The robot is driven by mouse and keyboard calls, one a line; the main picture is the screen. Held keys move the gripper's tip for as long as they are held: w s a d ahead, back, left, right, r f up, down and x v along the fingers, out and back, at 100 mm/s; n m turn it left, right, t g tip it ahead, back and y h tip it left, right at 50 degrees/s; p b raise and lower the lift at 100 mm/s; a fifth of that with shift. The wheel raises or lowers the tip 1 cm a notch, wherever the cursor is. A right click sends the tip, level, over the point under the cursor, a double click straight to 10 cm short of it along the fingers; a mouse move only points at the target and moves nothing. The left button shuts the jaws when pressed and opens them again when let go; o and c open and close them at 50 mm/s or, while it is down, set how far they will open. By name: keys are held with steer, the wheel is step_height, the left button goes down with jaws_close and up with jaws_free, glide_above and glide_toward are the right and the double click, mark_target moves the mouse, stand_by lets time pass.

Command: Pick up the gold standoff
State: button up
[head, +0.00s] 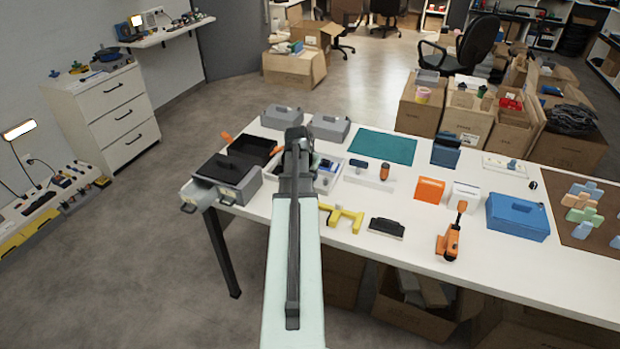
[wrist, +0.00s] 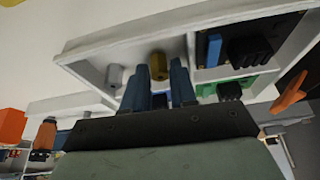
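The gold standoff (wrist: 158,66) is a small gold cylinder in a compartment of the white divided tray (wrist: 95,48) in the wrist view. My gripper (wrist: 160,80) has two dark blue fingers set apart, with a gap between them. In the wrist view the standoff shows just beyond the fingertips, in line with the gap. I see no contact between them, and the depth is hard to judge. A silver-grey cylinder (wrist: 114,78) sits left of it in the same tray. In the head view my arm covers part of the tray (head: 338,172), and the standoff cannot be made out.
Neighbouring tray compartments hold a blue part (wrist: 214,49), black finned parts (wrist: 250,50) and a green board (wrist: 262,80). On the table, a black open bin (head: 252,148) stands left of the tray and a yellow bracket (head: 343,217) lies in front.

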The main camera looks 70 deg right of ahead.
jaws_close()
steer(key=shift+r, duration=0.15)
